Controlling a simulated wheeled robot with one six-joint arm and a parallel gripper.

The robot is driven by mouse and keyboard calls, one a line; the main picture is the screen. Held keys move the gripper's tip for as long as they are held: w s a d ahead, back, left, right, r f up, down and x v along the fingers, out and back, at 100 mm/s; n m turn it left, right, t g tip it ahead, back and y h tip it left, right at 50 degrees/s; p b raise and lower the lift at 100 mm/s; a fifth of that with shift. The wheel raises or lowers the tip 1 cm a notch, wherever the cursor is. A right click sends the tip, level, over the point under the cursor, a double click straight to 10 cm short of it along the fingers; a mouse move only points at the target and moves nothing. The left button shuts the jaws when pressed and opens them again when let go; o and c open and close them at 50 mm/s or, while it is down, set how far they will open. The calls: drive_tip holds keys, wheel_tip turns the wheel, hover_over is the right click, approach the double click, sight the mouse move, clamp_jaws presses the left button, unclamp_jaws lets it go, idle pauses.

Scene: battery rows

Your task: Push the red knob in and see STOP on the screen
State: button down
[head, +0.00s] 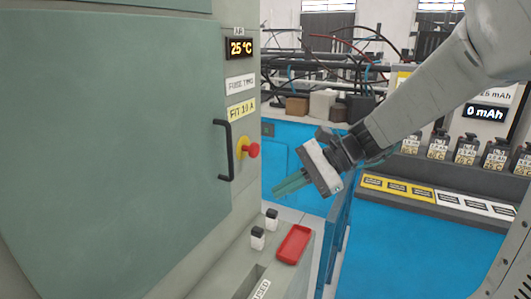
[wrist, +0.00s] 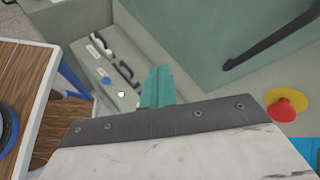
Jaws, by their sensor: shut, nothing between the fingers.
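The red knob (head: 252,150) sits on a yellow round base on the cabinet's side face, right of the black handle. In the wrist view the red knob (wrist: 284,109) is at the right edge, on its yellow disc. My gripper (head: 276,190) is shut and empty, to the right of and below the knob, apart from it. Its teal fingers (wrist: 158,84) are together in the wrist view, left of the knob. A small screen (head: 241,48) high on the cabinet reads 25 °C; STOP does not show on it.
A black door handle (head: 222,150) stands out left of the knob. A blue cabinet (head: 285,150) lies behind my gripper. Another display (head: 485,112) at right reads 0 mAh.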

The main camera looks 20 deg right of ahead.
sight(257, 149)
drive_tip(key=w+d+f+m+t, duration=0.4)
drive_tip(key=w+d+m+t, duration=0.6)
drive_tip(key=w, duration=0.7)
drive_tip(key=d+m, duration=0.3)
drive_tip(key=d, duration=0.1)
drive_tip(key=shift+w+m+t+y, duration=0.25)
drive_tip(key=shift+m+t+y, duration=0.05)
drive_tip(key=shift+y, duration=0.1)
drive_tip(key=shift+f, duration=0.1)
drive_tip(key=x, duration=1.4)
drive_tip(key=shift+x, duration=1.05)
